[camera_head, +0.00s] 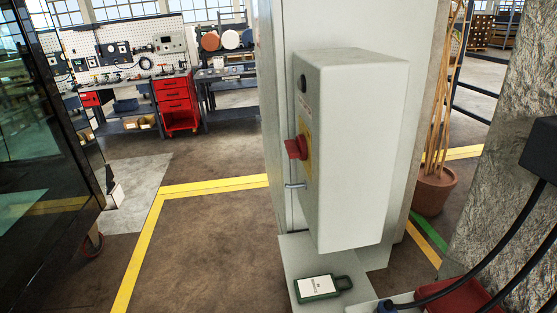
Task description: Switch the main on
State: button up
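The main switch is a red rotary handle (297,147) on a yellow plate (306,143). It sits on the left-facing side of a pale grey box (362,150), which is fixed to a tall grey cabinet (425,40). I see the handle nearly edge-on, so I cannot tell its position. A small dark round part (303,84) is above it. A metal shackle or hasp (295,186) juts out below it. A green-rimmed tag or padlock with a white label (322,288) lies on the ledge (294,252) below the box. My gripper is not in view.
A dark glass-sided machine (45,150) stands at the left. A workbench with red drawers (174,95) is at the back. A potted plant (435,190), a rough column (515,150) and black cables (500,255) are at the right. The floor left of the box is clear.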

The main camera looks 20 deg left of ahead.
aim_at(297, 150)
jog(key=u, duration=0.3)
jog(key=i, duration=1)
jog(key=z, duration=0.4)
jog(key=k, duration=1.05)
jog(key=u, duration=0.3)
jog(key=i, duration=1.05)
